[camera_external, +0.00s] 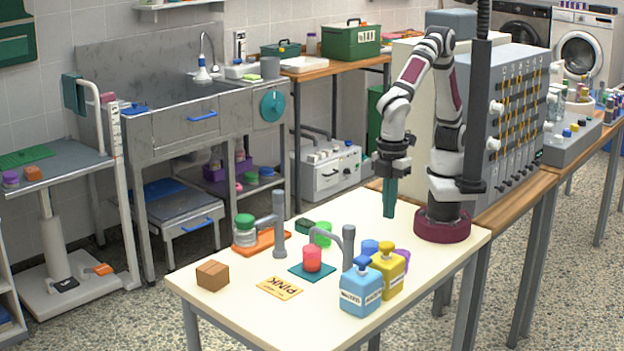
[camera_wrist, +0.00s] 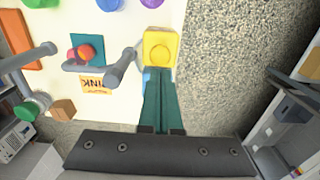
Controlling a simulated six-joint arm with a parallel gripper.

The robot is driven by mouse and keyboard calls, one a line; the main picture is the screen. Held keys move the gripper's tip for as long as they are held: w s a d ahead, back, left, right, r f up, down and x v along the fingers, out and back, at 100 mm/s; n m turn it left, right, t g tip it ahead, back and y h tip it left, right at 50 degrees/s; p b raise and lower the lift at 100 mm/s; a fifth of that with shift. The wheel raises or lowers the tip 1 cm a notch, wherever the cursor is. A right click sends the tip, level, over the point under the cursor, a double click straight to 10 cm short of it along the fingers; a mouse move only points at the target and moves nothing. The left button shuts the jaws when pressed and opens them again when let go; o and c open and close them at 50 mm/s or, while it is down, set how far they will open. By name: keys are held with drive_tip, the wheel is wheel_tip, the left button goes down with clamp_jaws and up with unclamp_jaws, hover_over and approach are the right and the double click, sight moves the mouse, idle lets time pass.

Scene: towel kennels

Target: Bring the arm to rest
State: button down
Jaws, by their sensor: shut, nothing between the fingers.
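My arm stands on its dark red base at the back right of the cream table (camera_external: 215,309). My gripper (camera_external: 389,212) points straight down above the back part of the table, with its green fingers together and nothing between them. In the wrist view the shut fingers (camera_wrist: 158,75) reach up from the dark gripper body, and their tips overlap the yellow bottle in the picture. Whether the fingertips clear the table top by much is hard to tell.
A red cup (camera_external: 312,260) sits on a teal mat, near grey posts (camera_external: 279,225). A blue bottle (camera_external: 361,289), a yellow bottle (camera_external: 388,270), a brown block (camera_external: 212,275) and a green-lidded jar (camera_external: 245,231) stand around it. The table's front corner is clear.

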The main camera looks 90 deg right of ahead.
drive_tip(key=shift+r, duration=0.55)
drive_tip(key=shift+d, duration=0.1)
drive_tip(key=s+d+r+m+y, duration=0.15)
drive_tip(key=d+m, duration=0.35)
drive_tip(key=d, duration=0.6)
drive_tip(key=s+d+r+m, duration=0.15)
drive_tip(key=d+m, duration=0.35)
drive_tip(key=d, duration=0.6)
drive_tip(key=s+d+f+m, duration=0.2)
drive_tip(key=s+d+m, duration=0.2)
drive_tip(key=s+d, duration=0.1)
drive_tip(key=shift+s+d+m, duration=0.25)
drive_tip(key=shift+s+m, duration=0.05)
drive_tip(key=shift+s, duration=0.25)
